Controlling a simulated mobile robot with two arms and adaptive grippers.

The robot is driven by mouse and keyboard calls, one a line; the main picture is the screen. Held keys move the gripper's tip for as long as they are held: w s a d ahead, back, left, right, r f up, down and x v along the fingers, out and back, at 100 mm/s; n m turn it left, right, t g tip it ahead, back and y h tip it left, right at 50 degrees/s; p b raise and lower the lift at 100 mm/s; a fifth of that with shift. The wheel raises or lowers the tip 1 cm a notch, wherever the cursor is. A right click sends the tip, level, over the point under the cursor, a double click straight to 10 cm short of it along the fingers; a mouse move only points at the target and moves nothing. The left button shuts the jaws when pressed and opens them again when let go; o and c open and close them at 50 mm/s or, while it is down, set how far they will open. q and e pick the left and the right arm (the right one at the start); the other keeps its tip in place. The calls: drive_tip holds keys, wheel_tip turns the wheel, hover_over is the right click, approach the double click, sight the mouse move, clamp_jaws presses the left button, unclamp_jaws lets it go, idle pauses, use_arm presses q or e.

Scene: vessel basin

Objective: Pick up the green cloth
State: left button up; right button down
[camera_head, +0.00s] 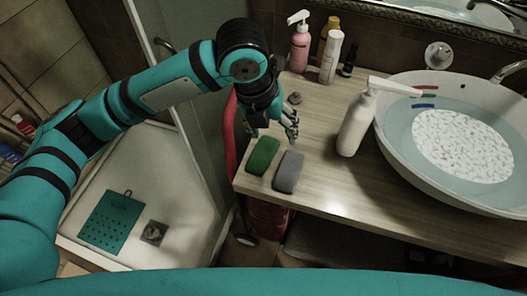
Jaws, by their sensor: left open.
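A green cloth (263,156), a rounded block-like piece, lies on the wooden counter (340,195) near its left end. A grey piece of similar shape (288,171) lies just to its right, close beside it. My left gripper (273,135) points down over the counter, just behind and above the two pieces. It is open and looks empty. I cannot tell whether a finger touches the green cloth. My right gripper is not in view.
A white pump bottle (357,124) stands right of the gripper, before the basin (390,143). Several bottles, one pink (299,48), stand at the back. A red towel-like thing (229,135) hangs at the counter's left edge. The counter's front middle is clear.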

use_arm(q)
drive_tip(key=w+a+r+m+y, duration=0.2)
drive_tip(key=a+r+m, duration=0.1)
drive_tip(key=p, duration=0.2)
hover_over(264, 150)
drive_tip(key=f, duration=0.8)
drive_tip(key=s+f, duration=0.1)
drive_tip(key=f, duration=0.2)
drive_tip(key=shift+a+f, duration=0.35)
drive_tip(key=shift+f, duration=0.05)
drive_tip(key=shift+w+d+f+p, duration=0.15)
drive_tip(key=shift+f+p, duration=0.15)
drive_tip(key=shift+f, duration=1.05)
drive_tip(key=shift+w+d+f+p, duration=0.15)
drive_tip(key=shift+f+p, duration=0.1)
drive_tip(key=shift+f, duration=1.05)
drive_tip(key=c, duration=0.8)
drive_tip(key=shift+o, duration=0.2)
drive_tip(key=shift+w+r, duration=0.1)
drive_tip(key=shift+r, duration=0.35)
drive_tip(key=r, duration=0.1)
drive_tip(key=r+b, duration=0.1)
drive_tip(key=shift+s+r, duration=0.3)
drive_tip(key=shift+s, duration=0.05)
drive_tip(key=s+r+b, duration=0.1)
drive_tip(key=s+b, duration=0.2)
drive_tip(key=s, duration=1.2)
drive_tip(key=shift+s+a+r, duration=0.2)
drive_tip(key=shift+s+r, duration=0.05)
drive_tip(key=shift+r, duration=0.05)
